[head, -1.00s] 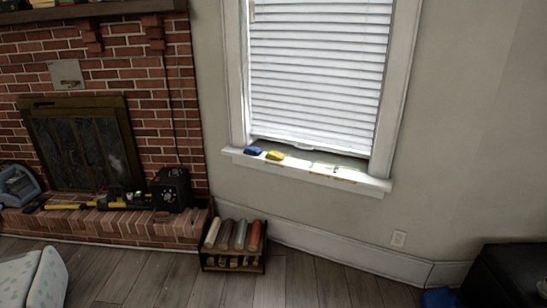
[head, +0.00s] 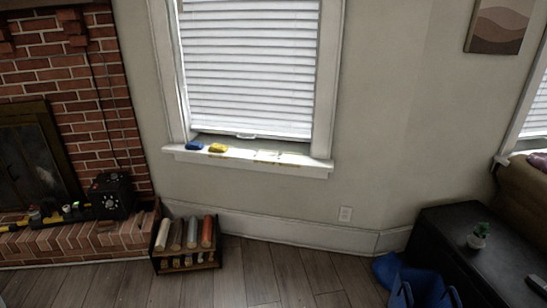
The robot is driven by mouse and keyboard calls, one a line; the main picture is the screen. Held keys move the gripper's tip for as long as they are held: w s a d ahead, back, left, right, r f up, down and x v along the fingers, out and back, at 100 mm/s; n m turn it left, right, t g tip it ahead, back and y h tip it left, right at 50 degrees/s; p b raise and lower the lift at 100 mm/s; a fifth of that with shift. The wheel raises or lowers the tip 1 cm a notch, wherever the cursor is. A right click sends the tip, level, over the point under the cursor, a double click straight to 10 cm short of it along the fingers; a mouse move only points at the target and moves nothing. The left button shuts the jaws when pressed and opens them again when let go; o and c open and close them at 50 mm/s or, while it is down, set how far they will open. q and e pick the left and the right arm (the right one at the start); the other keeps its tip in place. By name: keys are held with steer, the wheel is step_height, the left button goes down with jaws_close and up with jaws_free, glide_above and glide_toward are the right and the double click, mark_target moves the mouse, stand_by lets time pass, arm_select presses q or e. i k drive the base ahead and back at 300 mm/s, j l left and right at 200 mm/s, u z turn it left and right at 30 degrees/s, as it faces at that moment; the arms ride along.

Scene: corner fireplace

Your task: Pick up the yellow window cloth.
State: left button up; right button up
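The yellow window cloth (head: 218,148) lies on the white window sill (head: 250,162), toward its left end. A blue cloth (head: 194,145) lies just left of it on the same sill. Flat, pale and yellowish items (head: 276,157) lie further right on the sill, too small to make out. Neither of my grippers shows in the head view.
A black rack of rolls (head: 186,245) stands on the floor below the sill's left end. The brick hearth (head: 75,243) with a black box (head: 112,195) is at left. A dark cabinet (head: 470,250) and blue items (head: 412,283) are at right. The floor between is clear.

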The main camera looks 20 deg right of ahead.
mark_target(217, 148)
steer(key=i+u, duration=0.15)
steer(key=i, duration=1.05)
